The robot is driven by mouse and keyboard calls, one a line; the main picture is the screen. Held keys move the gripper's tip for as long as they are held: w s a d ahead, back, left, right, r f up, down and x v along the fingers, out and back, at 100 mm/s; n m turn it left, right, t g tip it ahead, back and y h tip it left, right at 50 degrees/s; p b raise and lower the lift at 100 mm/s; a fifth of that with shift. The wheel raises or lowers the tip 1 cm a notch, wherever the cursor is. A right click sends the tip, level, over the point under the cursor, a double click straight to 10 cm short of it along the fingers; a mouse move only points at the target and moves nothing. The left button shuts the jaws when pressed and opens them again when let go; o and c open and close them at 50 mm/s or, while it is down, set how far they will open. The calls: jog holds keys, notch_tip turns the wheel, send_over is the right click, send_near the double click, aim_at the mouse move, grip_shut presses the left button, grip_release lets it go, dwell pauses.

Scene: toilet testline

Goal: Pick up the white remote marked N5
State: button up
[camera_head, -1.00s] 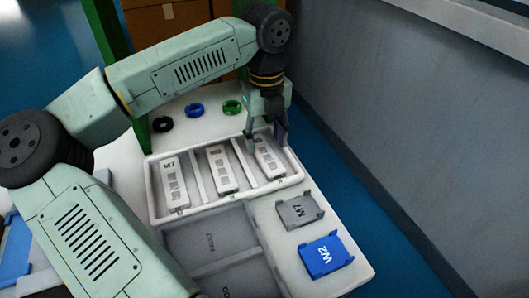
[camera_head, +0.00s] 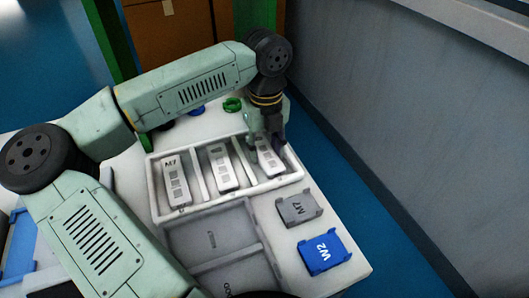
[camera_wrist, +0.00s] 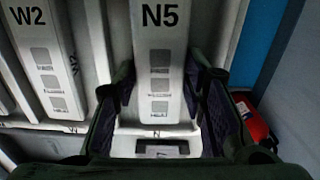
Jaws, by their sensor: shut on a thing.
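The white remote marked N5 (camera_wrist: 160,70) lies in the right slot of the white tray (camera_head: 222,203). Its label and grey squares show in the wrist view. In the head view the same remote (camera_head: 270,160) is partly hidden by my gripper (camera_head: 268,142). My gripper (camera_wrist: 161,85) has one finger along each side of the remote and is shut on it. I cannot tell any gap between the remote and the tray floor. The remote marked W2 (camera_wrist: 45,55) is in the middle slot, and the one marked M7 (camera_head: 175,183) in the left slot.
Tray dividers stand between the remotes. A grey M7 holder (camera_head: 298,209) and a blue W2 holder (camera_head: 324,253) lie on the white table at right. A grey two-part tray (camera_head: 215,232) is in front. A green ring (camera_head: 233,104) lies behind. A grey wall (camera_head: 420,140) rises on the right.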

jog(key=shift+c, duration=1)
jog(key=shift+r, duration=0.1)
